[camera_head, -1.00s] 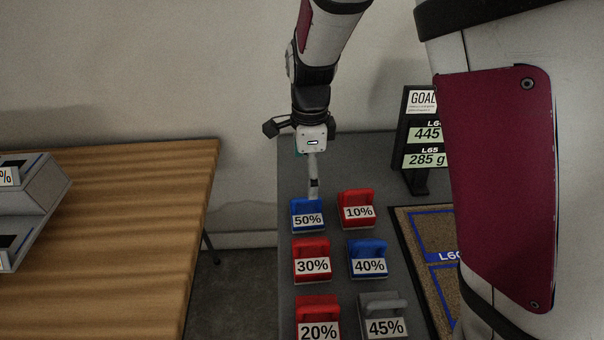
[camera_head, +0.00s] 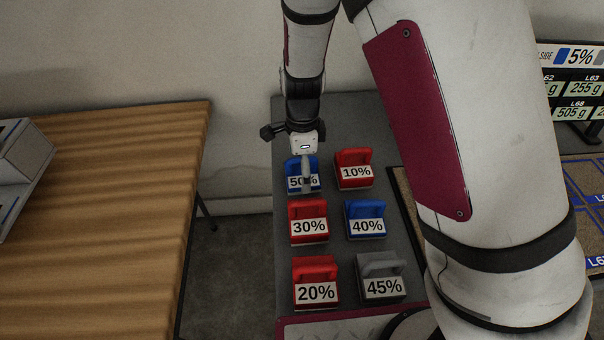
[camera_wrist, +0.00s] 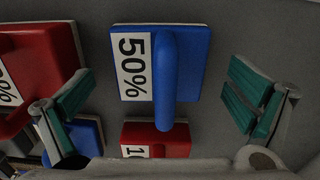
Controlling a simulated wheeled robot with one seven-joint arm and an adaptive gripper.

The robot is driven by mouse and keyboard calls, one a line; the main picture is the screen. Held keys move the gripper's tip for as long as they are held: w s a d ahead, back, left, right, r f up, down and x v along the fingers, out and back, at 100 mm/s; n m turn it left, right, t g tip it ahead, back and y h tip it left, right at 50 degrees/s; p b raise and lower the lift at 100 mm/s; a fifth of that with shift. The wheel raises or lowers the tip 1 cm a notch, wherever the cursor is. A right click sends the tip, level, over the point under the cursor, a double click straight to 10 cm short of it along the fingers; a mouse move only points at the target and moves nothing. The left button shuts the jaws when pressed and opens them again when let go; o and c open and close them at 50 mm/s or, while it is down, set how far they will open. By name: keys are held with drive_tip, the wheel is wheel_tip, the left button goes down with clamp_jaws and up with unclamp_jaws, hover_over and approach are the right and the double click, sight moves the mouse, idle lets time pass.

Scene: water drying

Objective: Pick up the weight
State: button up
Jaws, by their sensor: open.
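A blue weight marked 50% (camera_head: 300,168) stands at the back left of a group of weights on the grey table. In the head view my gripper (camera_head: 306,180) is right over it and hides part of its label. In the wrist view the blue 50% weight (camera_wrist: 190,50) lies between my open fingers, its handle running up and down the picture. My gripper (camera_wrist: 160,92) has one teal-padded finger on each side of the handle, with gaps on both sides. Nothing is held.
Red 10% (camera_head: 353,168), red 30% (camera_head: 308,222), blue 40% (camera_head: 366,219), red 20% (camera_head: 316,281) and grey 45% (camera_head: 380,278) weights stand close by. A wooden table (camera_head: 110,220) is at left. A display board (camera_head: 575,85) stands at far right.

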drive_tip(key=shift+f, duration=0.8)
drive_tip(key=c, duration=1.4)
drive_tip(key=shift+c, duration=0.2)
